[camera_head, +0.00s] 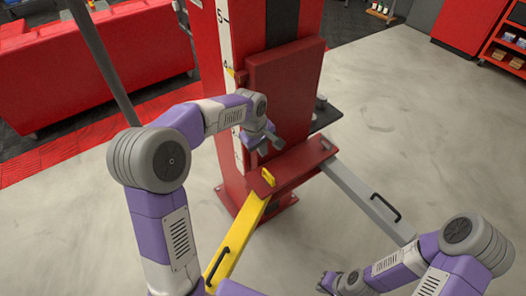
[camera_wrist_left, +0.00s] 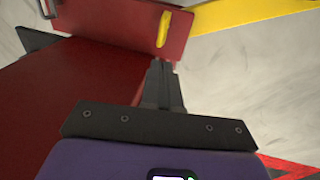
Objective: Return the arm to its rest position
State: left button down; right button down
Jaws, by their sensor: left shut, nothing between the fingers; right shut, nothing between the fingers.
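My left arm is bent and reaches forward. Its gripper (camera_head: 266,142) is shut and empty, in front of the red post (camera_head: 285,90) and above the red cross piece (camera_head: 302,160). In the left wrist view the two dark fingers of the left gripper (camera_wrist_left: 163,70) lie together, with a yellow tab (camera_wrist_left: 164,29) just beyond their tips. That yellow tab also shows in the head view (camera_head: 268,177), on the cross piece. My right gripper (camera_head: 326,284) is low at the bottom edge, apart from everything, shut as far as its small view shows.
A yellow arm (camera_head: 238,240) and a grey arm (camera_head: 360,194), each with a black handle, spread from the cross piece toward me. Open floor (camera_head: 430,130) lies right.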

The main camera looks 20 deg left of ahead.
dwell(0.4)
pick_arm(q)
jog(key=s+d+f+m+g+h, duration=0.1)
jog(key=s+d+f+m, duration=0.25)
jog(key=f, duration=0.65)
jog(key=s+d+f+m+h, duration=0.15)
jog(key=s+d+f, duration=0.3)
jog(key=f, duration=0.65)
jog(key=s+d+f+m, duration=0.2)
jog(key=s+f, duration=0.2)
jog(key=s, duration=0.4)
jog(key=s+d+f+m, duration=0.1)
jog(key=s+f, duration=0.4)
jog(key=s, duration=0.3)
jog(key=shift+s+d+m+g+h, duration=0.25)
jog(key=shift+d+m+g+h, duration=0.05)
jog(key=shift+d+m+h, duration=0.1)
